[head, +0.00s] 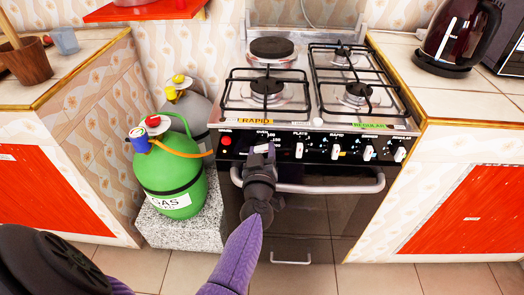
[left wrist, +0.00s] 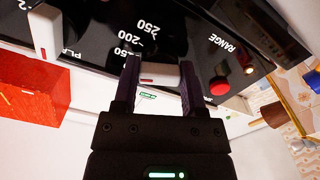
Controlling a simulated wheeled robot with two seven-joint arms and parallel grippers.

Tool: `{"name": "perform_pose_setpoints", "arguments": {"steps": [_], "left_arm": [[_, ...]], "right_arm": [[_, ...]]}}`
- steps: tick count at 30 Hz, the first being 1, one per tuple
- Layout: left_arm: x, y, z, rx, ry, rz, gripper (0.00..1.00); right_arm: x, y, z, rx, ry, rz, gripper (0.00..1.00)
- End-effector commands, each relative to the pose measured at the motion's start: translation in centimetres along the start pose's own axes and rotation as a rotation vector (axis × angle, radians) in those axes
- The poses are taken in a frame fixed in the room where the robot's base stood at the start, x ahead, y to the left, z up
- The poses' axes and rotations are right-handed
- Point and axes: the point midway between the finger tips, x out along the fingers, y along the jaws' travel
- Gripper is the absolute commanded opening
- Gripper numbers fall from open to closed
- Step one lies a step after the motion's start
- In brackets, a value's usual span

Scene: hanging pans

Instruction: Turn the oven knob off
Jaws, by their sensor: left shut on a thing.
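The oven (head: 313,212) has a black control panel (head: 336,142) with a row of white knobs below the hob. My left gripper (head: 262,149) is at the left part of this panel, over the oven dial. In the left wrist view, my left gripper (left wrist: 160,82) is shut on the white oven knob (left wrist: 165,76), one finger on each side. The knob has a small red mark, and the printed numbers 250, 200 and 150 show beside it. In the head view the gripper mostly hides this knob. My right gripper is not in view.
A red button (head: 227,141) sits left of the dial. The oven handle (head: 340,185) runs just below the panel. A green gas bottle (head: 170,180) with an orange hose stands left of the oven. A dark kettle (head: 455,35) stands on the right counter.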

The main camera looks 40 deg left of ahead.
Motion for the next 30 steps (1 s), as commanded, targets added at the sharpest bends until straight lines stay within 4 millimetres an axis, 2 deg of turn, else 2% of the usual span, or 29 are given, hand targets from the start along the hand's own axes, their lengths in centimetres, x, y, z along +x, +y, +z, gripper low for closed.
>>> {"name": "perform_pose_setpoints", "arguments": {"steps": [1, 5, 17, 30], "left_arm": [[-0.01, -0.01, 0.01, 0.0, 0.0, 0.0, 0.28], [-0.01, -0.02, 0.02, 0.0, 0.0, 0.0, 0.01], [-0.02, 0.02, 0.0, -0.079, -0.001, 0.0, 0.0], [-0.02, 0.09, -0.02, -0.456, -0.001, 0.0, 0.0]], "right_arm": [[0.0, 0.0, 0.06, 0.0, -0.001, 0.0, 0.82], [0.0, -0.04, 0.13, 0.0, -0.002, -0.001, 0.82], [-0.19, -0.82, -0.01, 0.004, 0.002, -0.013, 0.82], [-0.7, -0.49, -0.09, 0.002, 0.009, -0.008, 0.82]]}}
